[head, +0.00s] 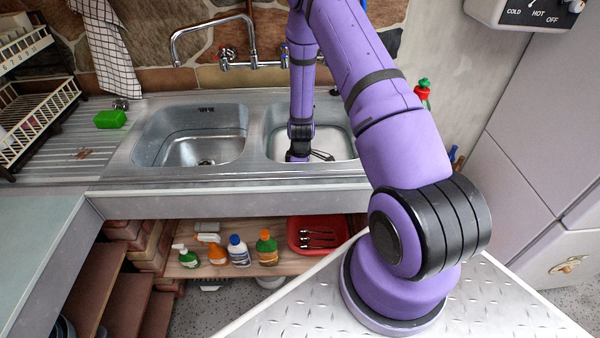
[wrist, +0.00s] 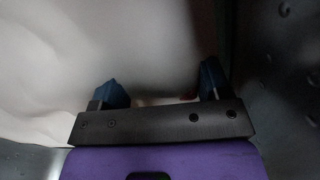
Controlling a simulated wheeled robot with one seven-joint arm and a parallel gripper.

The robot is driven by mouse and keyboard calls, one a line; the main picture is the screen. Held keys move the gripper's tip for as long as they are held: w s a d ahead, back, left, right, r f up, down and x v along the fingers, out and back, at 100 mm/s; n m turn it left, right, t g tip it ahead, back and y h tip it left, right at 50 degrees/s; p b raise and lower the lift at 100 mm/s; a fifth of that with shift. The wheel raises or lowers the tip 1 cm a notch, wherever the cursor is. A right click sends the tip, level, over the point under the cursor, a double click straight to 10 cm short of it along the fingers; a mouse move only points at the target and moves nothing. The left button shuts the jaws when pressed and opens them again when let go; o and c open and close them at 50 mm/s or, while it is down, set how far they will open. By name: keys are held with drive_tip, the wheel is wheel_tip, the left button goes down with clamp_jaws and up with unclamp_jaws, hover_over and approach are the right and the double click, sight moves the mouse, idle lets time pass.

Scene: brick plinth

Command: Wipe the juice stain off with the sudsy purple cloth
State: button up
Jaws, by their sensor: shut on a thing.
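A small reddish-brown stain (head: 83,154) lies on the ribbed drainboard (head: 60,170) at the left. My gripper (head: 318,154) is down in the right sink basin, far to the right of the stain. In the wrist view its two blue fingers (wrist: 162,90) stand apart, shut on a pale, smooth thing (wrist: 130,40) that fills most of that view. I cannot tell from its colour whether this is the cloth. No clearly purple cloth shows, and the fingertips are dark and partly hidden.
A green sponge (head: 110,119) lies at the drainboard's back. A dish rack (head: 35,120) stands far left. The left basin (head: 190,140) looks empty, between my gripper and the stain. The tap (head: 213,28) arches behind the basins. Bottles (head: 238,250) and a red tray (head: 303,247) sit below.

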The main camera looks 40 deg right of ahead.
drive_tip(key=shift+w+a, duration=0.55)
drive_tip(key=shift+a, duration=0.25)
drive_tip(key=shift+s+d, duration=0.55)
drive_tip(key=shift+d, duration=0.25)
wheel_tip(320, 180, up, 18)
idle(1.4)
drive_tip(key=shift+f, duration=0.1)
idle(0.9)
